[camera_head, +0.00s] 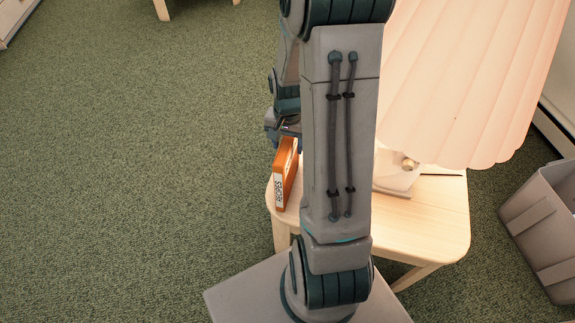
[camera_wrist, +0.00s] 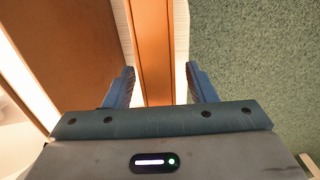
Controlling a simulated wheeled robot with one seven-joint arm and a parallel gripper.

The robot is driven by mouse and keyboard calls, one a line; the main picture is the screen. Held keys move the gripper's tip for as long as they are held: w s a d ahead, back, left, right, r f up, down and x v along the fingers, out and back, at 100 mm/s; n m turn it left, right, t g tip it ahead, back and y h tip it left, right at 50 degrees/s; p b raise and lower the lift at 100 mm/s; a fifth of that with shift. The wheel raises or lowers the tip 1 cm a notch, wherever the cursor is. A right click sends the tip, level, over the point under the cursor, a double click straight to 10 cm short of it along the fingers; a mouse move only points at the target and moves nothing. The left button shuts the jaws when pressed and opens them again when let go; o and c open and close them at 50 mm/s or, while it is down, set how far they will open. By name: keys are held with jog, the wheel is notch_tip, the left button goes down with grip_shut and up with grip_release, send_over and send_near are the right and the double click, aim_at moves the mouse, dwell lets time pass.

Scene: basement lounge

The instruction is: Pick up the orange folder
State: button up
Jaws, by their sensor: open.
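The orange folder (camera_head: 286,172) stands upright on the left part of a small light wooden table (camera_head: 430,222), with a white label on its narrow side. My arm hides part of it in the head view. In the wrist view the folder's orange edge (camera_wrist: 153,50) runs between the two blue fingers of my gripper (camera_wrist: 160,85). The fingers are open, one on each side of the orange edge, with a visible gap on the right. I cannot tell whether the left finger touches the folder.
A lamp with a large pleated shade (camera_head: 470,75) stands on the table to the right of the folder. A grey bin (camera_head: 545,225) is on the floor at the right. Open green carpet (camera_head: 130,170) lies to the left.

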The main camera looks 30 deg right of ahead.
jog(key=shift+f, duration=1.35)
grip_shut()
jog(key=shift+r, duration=0.1)
